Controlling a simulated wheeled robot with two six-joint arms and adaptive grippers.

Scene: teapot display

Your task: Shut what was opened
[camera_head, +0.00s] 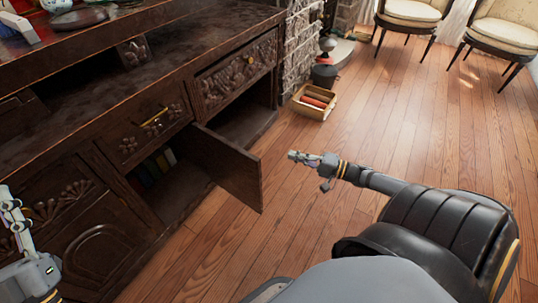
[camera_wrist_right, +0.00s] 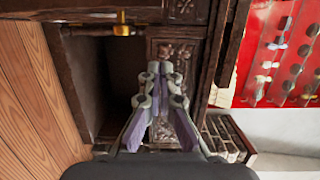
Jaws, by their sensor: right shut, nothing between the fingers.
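A dark wooden cabinet (camera_head: 75,110) fills the left of the head view. One lower door (camera_head: 228,168) stands swung out over the floor, and its compartment shows books (camera_head: 158,168) inside. Further right, a second lower compartment (camera_head: 246,125) is a dark opening; I cannot make out a door on it. My right gripper (camera_head: 303,157) is shut and empty, above the floor to the right of the open door and apart from it. In the right wrist view its fingertips (camera_wrist_right: 160,70) point toward the cabinet front beside a dark opening (camera_wrist_right: 118,85). My left gripper (camera_head: 12,212) is at the left edge, its fingers unclear.
A carved drawer front (camera_head: 237,74) and another with a yellow bar handle (camera_head: 155,122) are above the compartments. A box with red items (camera_head: 314,101) sits on the floor by the stone wall. Two chairs (camera_head: 410,14) stand at the back. The wooden floor on the right is clear.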

